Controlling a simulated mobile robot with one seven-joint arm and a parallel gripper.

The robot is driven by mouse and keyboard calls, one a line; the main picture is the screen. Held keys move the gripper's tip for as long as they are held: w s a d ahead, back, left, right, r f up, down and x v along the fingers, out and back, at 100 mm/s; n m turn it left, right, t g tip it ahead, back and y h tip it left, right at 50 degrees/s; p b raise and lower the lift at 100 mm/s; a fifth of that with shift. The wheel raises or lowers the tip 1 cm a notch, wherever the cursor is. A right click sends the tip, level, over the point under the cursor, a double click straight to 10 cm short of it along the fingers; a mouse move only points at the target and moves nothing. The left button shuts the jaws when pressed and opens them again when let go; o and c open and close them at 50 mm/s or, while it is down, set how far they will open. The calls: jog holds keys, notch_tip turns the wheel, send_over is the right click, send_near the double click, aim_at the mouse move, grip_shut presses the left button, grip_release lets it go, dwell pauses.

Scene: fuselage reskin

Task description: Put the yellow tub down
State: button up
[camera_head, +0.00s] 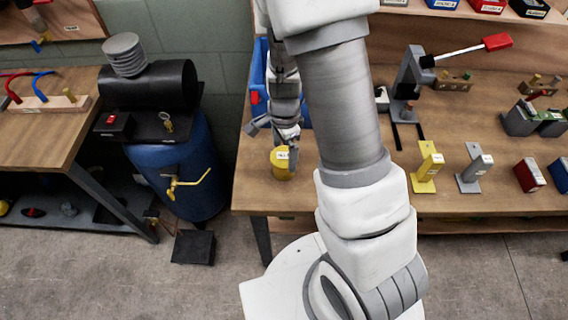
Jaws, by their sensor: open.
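The yellow tub (281,168) stands near the left front corner of the right-hand workbench (300,198). It is small, with a white label near its top. My gripper (274,148) is open, with its fingers just above or around the top of the tub. One finger reaches down at the tub's right side; whether it touches the tub cannot be told. My arm hides part of the bench to the right of the tub.
A blue bin (259,78) stands behind my gripper at the bench's left edge. A yellow bracket (428,165) and a grey bracket (474,170) stand to the right, beyond my arm. A lever press (408,80) is behind them. A blue compressor tank (180,160) stands left of the bench.

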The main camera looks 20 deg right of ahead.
aim_at(284, 157)
jog(key=shift+f+b, duration=0.3)
jog(key=shift+f, duration=2.75)
jog(key=c, duration=1.4)
jog(key=shift+r, duration=0.1)
jog(key=shift+r, duration=0.15)
